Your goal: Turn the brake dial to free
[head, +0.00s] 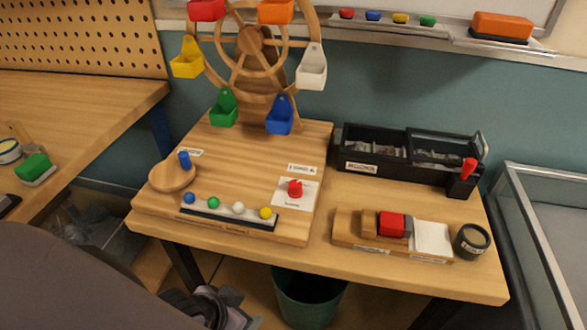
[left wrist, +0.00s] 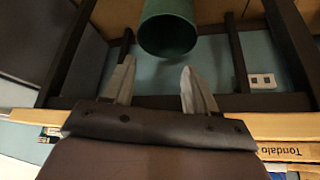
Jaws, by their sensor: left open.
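The brake dial (head: 295,188) is a small red knob on a white plate at the front right of the wooden Ferris-wheel board (head: 240,160). The print on its plate is too small to read, so its setting cannot be told. My left gripper (head: 207,310) is low at the bottom edge of the head view, in front of the table and well apart from the dial. In the left wrist view the left gripper (left wrist: 158,80) is open, with nothing between its two fingers. My right gripper is in neither view.
The wheel (head: 254,48) with coloured buckets stands behind the dial. A wooden crank (head: 172,177) with a blue handle and a strip of coloured balls (head: 230,212) are to its left. A black case (head: 400,160) and a wooden block (head: 355,230) are right. A green bin (head: 308,300) stands below.

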